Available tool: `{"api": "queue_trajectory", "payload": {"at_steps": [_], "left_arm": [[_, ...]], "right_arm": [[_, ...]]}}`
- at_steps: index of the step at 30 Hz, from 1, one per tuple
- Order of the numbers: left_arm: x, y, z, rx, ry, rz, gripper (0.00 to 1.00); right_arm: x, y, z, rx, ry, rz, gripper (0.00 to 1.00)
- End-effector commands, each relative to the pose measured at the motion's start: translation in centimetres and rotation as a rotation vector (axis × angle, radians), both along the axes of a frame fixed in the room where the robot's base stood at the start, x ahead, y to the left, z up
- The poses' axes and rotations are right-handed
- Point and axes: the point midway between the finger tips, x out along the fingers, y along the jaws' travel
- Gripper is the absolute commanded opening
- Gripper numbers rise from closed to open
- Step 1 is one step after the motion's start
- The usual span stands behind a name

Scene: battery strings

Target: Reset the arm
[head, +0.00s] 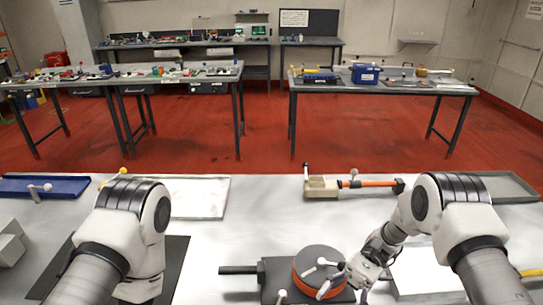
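My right arm comes in from the right, and its gripper (338,276) is at the right side of a round orange and black device (309,274) near the front of the table. White parts overlap the device's top there, and I cannot tell which are fingers, whether they touch it, or whether they are open. My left arm (128,225) comes in from the left and is bent over the table. Its gripper is hidden behind the arm links.
The near table (255,220) has free room in the middle. A blue tray (60,187), a white tray (205,198), an orange-handled tool (370,184) and a grey tray (508,188) lie along its far edge. Cluttered workbenches (385,86) stand beyond the red floor (265,140).

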Motion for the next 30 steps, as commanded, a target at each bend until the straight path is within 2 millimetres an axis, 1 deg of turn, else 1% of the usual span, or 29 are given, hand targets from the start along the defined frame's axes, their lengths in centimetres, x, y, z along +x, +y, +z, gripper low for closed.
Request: {"api": "queue_trajectory", "payload": {"at_steps": [1, 5, 8, 11, 13, 17, 18, 20, 21, 23, 24, 26, 27, 29, 30], "left_arm": [[0.1, 0.3, -0.4, 0.000, 0.000, 0.010, 0.54], [-0.1, 1.0, -1.1, 0.007, 0.021, 0.034, 0.54], [-0.4, 1.6, -1.9, 0.000, 0.057, 0.063, 0.54], [-0.8, 2.3, -2.8, -0.020, 0.110, 0.107, 0.54], [-1.3, 2.8, -3.6, -0.042, 0.155, 0.148, 0.54], [-2.5, 3.8, -5.4, -0.101, 0.266, 0.256, 0.54], [-3.1, 4.2, -6.0, -0.126, 0.308, 0.300, 0.54], [-4.0, 4.8, -7.0, -0.167, 0.380, 0.380, 0.54], [-4.8, 5.2, -7.7, -0.200, 0.434, 0.446, 0.54], [-6.1, 5.8, -8.7, -0.253, 0.521, 0.557, 0.54], [-7.1, 6.1, -9.3, -0.286, 0.577, 0.638, 0.54], [-8.6, 6.6, -10.1, -0.337, 0.658, 0.763, 0.54], [-9.6, 6.9, -10.5, -0.369, 0.708, 0.852, 0.54], [-11.2, 7.2, -10.9, -0.412, 0.781, 0.990, 0.54], [-12.2, 7.3, -11.1, -0.438, 0.822, 1.082, 0.54]], "right_arm": [[-1.1, 0.0, -0.5, -0.002, 0.034, 0.010, 0.64], [-3.7, -0.1, -2.1, -0.048, 0.077, 0.035, 0.64], [-6.0, -0.2, -3.9, -0.108, 0.082, 0.055, 0.64], [-8.8, -0.4, -6.2, -0.185, 0.067, 0.080, 0.64], [-11.0, -0.8, -8.0, -0.246, 0.044, 0.105, 0.64], [-15.8, -2.3, -11.9, -0.374, -0.040, 0.174, 0.64], [-17.4, -3.0, -13.1, -0.416, -0.078, 0.201, 0.64], [-20.0, -4.3, -15.1, -0.481, -0.154, 0.249, 0.64], [-21.7, -5.3, -16.5, -0.524, -0.221, 0.287, 0.64], [-23.9, -7.0, -18.3, -0.578, -0.341, 0.346, 0.64], [-25.0, -8.2, -19.4, -0.606, -0.432, 0.382, 0.64], [-26.0, -9.6, -20.8, -0.638, -0.575, 0.427, 0.64], [-26.2, -10.3, -21.5, -0.651, -0.677, 0.451, 0.64], [-25.9, -11.1, -22.3, -0.663, -0.839, 0.474, 0.64], [-25.2, -11.4, -22.7, -0.667, -0.947, 0.480, 0.64]]}}
